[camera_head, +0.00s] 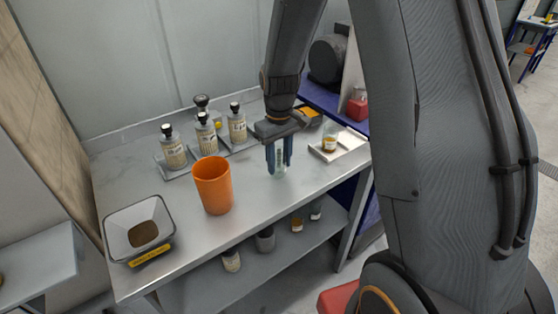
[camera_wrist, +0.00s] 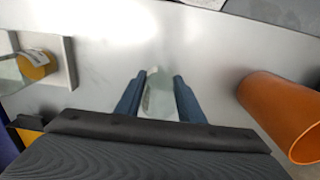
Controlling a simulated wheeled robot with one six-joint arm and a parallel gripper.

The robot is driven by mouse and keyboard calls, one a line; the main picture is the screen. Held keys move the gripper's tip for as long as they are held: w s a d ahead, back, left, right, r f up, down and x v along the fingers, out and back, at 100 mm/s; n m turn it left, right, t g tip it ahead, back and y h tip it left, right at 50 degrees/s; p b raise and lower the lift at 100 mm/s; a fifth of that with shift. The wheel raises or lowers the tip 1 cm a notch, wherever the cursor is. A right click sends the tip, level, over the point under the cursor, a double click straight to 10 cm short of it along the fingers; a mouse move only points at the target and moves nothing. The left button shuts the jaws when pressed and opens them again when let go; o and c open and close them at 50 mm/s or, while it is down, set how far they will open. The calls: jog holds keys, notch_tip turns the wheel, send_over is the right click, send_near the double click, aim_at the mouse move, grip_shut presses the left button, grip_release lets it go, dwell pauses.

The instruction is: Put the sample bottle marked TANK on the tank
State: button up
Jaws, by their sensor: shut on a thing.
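My gripper (camera_head: 279,158) points down over the middle right of the metal table, its two blue fingers shut on a clear, pale glass vessel (camera_head: 280,163). The vessel also shows between the fingertips in the wrist view (camera_wrist: 160,100). It looks upright and close to the tabletop; I cannot tell whether it touches. No marking on it is readable. A small jar with amber contents and a white label (camera_head: 329,145) stands in a white tray (camera_head: 352,148) to the right; the jar also shows in the wrist view (camera_wrist: 38,65). I cannot read TANK anywhere or pick out the tank.
An orange cup (camera_head: 213,186) stands left of my gripper. Several labelled, dark-capped bottles (camera_head: 173,150) stand on grey trays behind it. A grey bin with a yellow label (camera_head: 126,218) is at the front left. Several small containers (camera_head: 265,240) stand on the lower shelf.

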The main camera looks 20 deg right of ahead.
jog(key=shift+f, duration=0.15)
jog(key=o, duration=1)
jog(key=shift+o, duration=0.2)
